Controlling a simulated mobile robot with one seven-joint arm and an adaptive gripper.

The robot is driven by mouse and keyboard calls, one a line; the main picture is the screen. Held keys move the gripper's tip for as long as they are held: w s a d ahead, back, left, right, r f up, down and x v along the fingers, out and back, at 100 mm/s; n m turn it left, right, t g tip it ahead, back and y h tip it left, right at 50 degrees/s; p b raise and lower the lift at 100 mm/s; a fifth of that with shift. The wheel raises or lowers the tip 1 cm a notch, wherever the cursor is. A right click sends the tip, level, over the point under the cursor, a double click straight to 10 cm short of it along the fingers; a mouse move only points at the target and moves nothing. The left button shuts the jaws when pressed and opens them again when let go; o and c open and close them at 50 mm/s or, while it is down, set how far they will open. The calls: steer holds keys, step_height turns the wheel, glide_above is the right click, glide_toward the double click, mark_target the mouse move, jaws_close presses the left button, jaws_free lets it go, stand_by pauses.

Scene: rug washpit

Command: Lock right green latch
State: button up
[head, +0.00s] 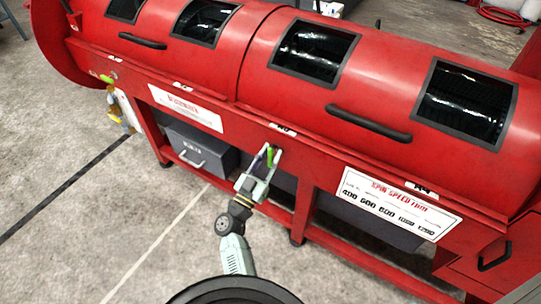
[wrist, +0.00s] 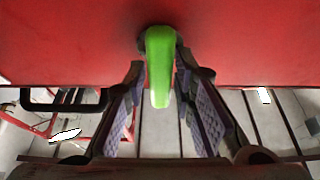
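The right green latch (head: 270,158) is a short green handle on the front of the red machine, below the lid. In the wrist view the latch (wrist: 159,62) points down from its dark pivot on the red panel. My gripper (head: 268,163) is at this latch, and in the wrist view my gripper (wrist: 160,90) is open with one finger on each side of it. Gaps show between the fingers and the latch, so it does not look gripped. Another green latch (head: 106,78) is at the machine's far left end.
The red drum machine (head: 250,60) has windows and black handles (head: 368,123). A grey box (head: 200,148) stands under it on the left. A white sign panel (head: 395,203) is right of my gripper. The concrete floor (head: 90,230) at the left front is clear.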

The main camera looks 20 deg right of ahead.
jaws_close()
steer(key=shift+m, duration=0.4)
steer(key=m+g, duration=0.1)
steer(key=m, duration=0.1)
steer(key=m+g+h, duration=0.1)
steer(key=m, duration=0.2)
steer(key=shift+s+d+g+h, duration=0.1)
steer(key=shift+g+h, duration=0.2)
steer(key=m+g, duration=0.1)
steer(key=m, duration=0.2)
steer(key=m+g, duration=0.2)
steer(key=m, duration=0.1)
steer(key=shift+s+f+b, duration=0.1)
steer(key=shift+b, duration=0.2)
steer(key=m+g, duration=0.1)
steer(key=m, duration=0.2)
steer(key=m+g, duration=0.1)
steer(key=m, duration=0.2)
steer(key=shift+s+d+f+m, duration=0.15)
steer(key=shift+f+m, duration=0.05)
steer(key=shift+m, duration=0.2)
steer(key=shift+f+m+g+y, duration=0.15)
steer(key=shift+m+g+y, duration=0.7)
steer(key=shift+m, duration=1.05)
